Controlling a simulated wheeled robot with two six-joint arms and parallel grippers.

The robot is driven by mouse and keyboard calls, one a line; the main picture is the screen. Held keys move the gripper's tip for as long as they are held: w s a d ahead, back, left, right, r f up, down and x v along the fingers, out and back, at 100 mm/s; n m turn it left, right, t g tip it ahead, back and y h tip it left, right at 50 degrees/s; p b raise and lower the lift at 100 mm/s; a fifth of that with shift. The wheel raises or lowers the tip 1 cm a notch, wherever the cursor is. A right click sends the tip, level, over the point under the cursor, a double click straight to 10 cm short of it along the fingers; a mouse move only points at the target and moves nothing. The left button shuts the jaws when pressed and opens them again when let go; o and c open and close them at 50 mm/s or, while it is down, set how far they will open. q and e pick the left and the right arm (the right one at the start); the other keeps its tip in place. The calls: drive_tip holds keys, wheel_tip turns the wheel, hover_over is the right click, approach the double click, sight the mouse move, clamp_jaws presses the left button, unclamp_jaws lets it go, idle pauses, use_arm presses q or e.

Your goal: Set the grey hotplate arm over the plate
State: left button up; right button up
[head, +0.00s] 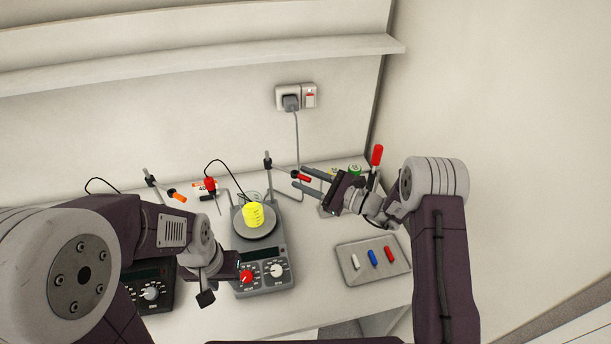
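The grey hotplate (287,270) stands mid-table, with a beaker of yellow liquid (254,214) on its round plate (241,229). Its upright post (267,170) rises behind the plate. A short arm with a red end (303,177) points right from the post area, off to the side of the plate. My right gripper (301,181) has its fingers apart around or beside this red end; I cannot tell whether they touch it. My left gripper (222,283) looks open and empty in front of the hotplate's left side.
A black hotplate (152,293) is partly hidden by my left arm; an orange-ended arm (177,196) stands behind it. A red-handled probe (210,185) is left of the plate. A tray (352,277) with small coloured pieces lies right. A red-handled tool (377,155) stands behind my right wrist.

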drive_tip(key=shift+w+d+f, duration=0.1)
drive_tip(key=shift+w, duration=0.05)
drive_tip(key=shift+w+d, duration=0.1)
drive_tip(key=shift+c, duration=0.9)
drive_tip(key=c, duration=0.5)
drive_tip(key=shift+s, duration=0.2)
clamp_jaws()
drive_tip(key=shift+d, duration=0.1)
drive_tip(key=shift+w+r, duration=0.1)
drive_tip(key=shift+r, duration=0.25)
